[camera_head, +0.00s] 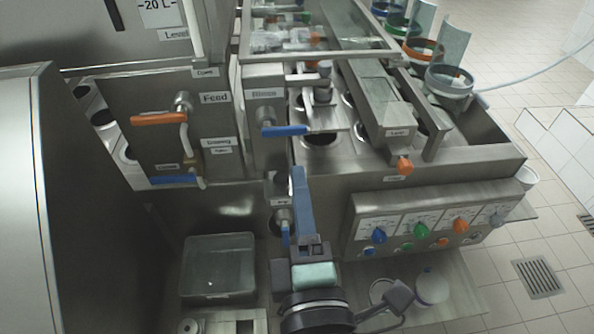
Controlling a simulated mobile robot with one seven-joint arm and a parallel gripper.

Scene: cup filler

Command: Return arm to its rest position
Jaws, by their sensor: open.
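My gripper (312,247) is at the bottom middle of the head view, in front of the steel machine's front face. Its dark wrist and pale green block point away from the camera. The jaws are open, with nothing visible held between them. A long blue bar (303,200) stands upright just beyond the jaws. I cannot tell whether the jaws touch it or are apart from it. A smaller blue lever (286,237) hangs beside it on the left. Part of the machine front behind my gripper is hidden.
A control panel (365,222) with coloured knobs is to the right. A clear-sided box (219,268) stands at lower left. An orange lever (160,118) and a blue lever (284,130) stick out above. A white round container (432,287) stands at lower right. Tiled floor lies open at far right.

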